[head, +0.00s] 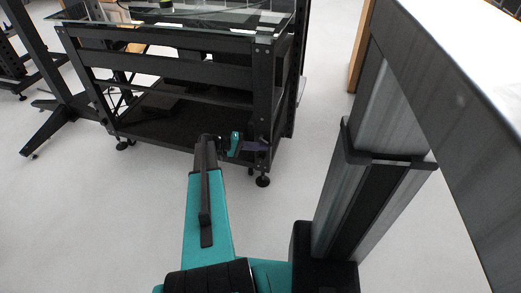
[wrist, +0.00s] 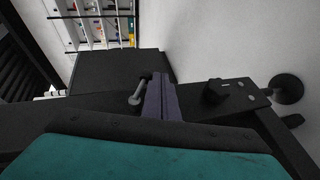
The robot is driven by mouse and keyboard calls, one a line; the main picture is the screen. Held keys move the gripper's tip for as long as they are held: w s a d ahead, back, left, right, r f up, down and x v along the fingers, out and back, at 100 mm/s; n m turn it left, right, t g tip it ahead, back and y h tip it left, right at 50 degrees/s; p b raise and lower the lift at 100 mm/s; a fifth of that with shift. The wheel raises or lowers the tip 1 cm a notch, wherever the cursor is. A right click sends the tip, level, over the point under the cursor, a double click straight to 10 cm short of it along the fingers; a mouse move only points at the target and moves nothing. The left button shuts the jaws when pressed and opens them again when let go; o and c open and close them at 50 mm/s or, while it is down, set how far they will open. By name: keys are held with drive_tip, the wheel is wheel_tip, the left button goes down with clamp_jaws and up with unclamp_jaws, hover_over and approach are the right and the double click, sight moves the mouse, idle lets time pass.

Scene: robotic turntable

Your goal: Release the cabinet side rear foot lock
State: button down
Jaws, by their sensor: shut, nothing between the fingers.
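My gripper (head: 257,146) is at the lower right corner of the black cabinet frame (head: 262,95), above the round foot (head: 262,181). In the wrist view its purple-grey fingers (wrist: 161,98) are together with nothing between them. A grey bolt-like piece (wrist: 140,89) shows just left of the fingers; I cannot tell whether they touch. To their right is a black plate with a dark knob-like part (wrist: 215,92), and beyond it the foot (wrist: 286,88). I cannot tell for sure which part is the foot lock, or its state.
The frame carries a glass top (head: 180,20) and a dark lower shelf (head: 165,125). Another foot (head: 122,145) stands at its left. Black stands are at far left. A white-topped table (head: 475,60) is at right. Pale floor (head: 90,220) is clear in front.

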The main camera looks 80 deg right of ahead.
drive_tip(key=w+a+f+p, duration=0.1)
drive_tip(key=w+a, duration=0.1)
drive_tip(key=w, duration=1)
drive_tip(key=shift+w+a+f, duration=0.2)
drive_tip(key=shift+w+f, duration=0.1)
drive_tip(key=shift+f, duration=0.05)
idle(0.4)
